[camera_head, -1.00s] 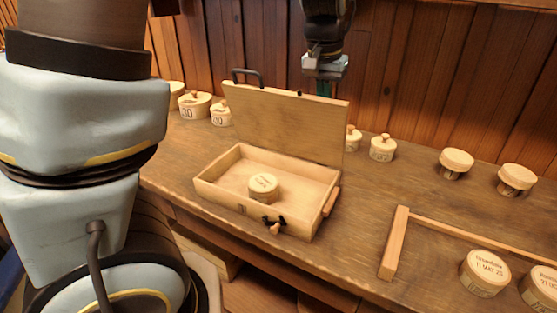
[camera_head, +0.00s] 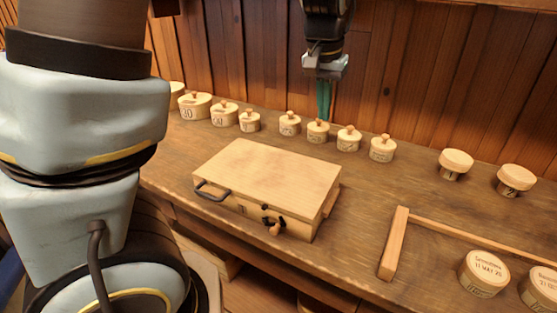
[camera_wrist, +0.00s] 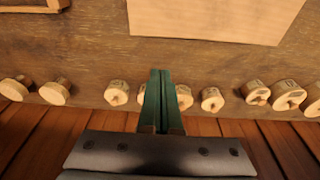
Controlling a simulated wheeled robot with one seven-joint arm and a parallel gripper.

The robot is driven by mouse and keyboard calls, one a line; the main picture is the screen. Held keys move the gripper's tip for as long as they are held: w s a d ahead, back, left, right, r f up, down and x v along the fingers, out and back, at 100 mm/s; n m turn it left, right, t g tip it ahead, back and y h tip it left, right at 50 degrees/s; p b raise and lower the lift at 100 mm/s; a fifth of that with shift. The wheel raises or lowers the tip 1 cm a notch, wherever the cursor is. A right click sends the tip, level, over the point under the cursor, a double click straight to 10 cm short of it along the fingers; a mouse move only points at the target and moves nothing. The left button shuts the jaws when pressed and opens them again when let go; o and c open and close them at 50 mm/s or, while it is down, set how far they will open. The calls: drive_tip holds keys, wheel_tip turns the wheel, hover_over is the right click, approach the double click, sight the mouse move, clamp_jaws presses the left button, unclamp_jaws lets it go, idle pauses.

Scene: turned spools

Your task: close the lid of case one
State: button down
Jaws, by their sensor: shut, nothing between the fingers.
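The wooden case (camera_head: 268,178) stands on the bench with its lid down flat over the box. A dark handle (camera_head: 212,192) shows at the lid's front left, and a dark latch with a wooden toggle (camera_head: 274,224) hangs on the front. The spool inside is hidden by the lid. The case's lid also shows at the top of the wrist view (camera_wrist: 215,15). My gripper (camera_head: 324,116) is above the back of the bench, behind the case and apart from it. Its green fingers (camera_wrist: 161,75) are together and empty.
A row of several lidded round spools (camera_head: 289,123) stands along the back of the bench. Two more (camera_head: 455,164) stand at the right. A wooden rail frame (camera_head: 394,243) with spools (camera_head: 484,273) is at the front right. Bench around the case is clear.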

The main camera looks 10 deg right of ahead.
wheel_tip(320, 180, up, 8)
drive_tip(key=p, duration=0.6)
drive_tip(key=shift+f, duration=0.15)
drive_tip(key=s+a+f+n, duration=0.1)
drive_tip(key=a+f+n, duration=0.1)
drive_tip(key=a, duration=0.8)
drive_tip(key=s+a+f+n+y, duration=0.1)
drive_tip(key=a+f+n, duration=0.2)
drive_tip(key=a, duration=0.7)
drive_tip(key=s+a+f+n, duration=0.1)
drive_tip(key=a+f, duration=0.3)
drive_tip(key=a, duration=0.6)
drive_tip(key=shift+f+n, duration=0.15)
drive_tip(key=shift+n, duration=0.55)
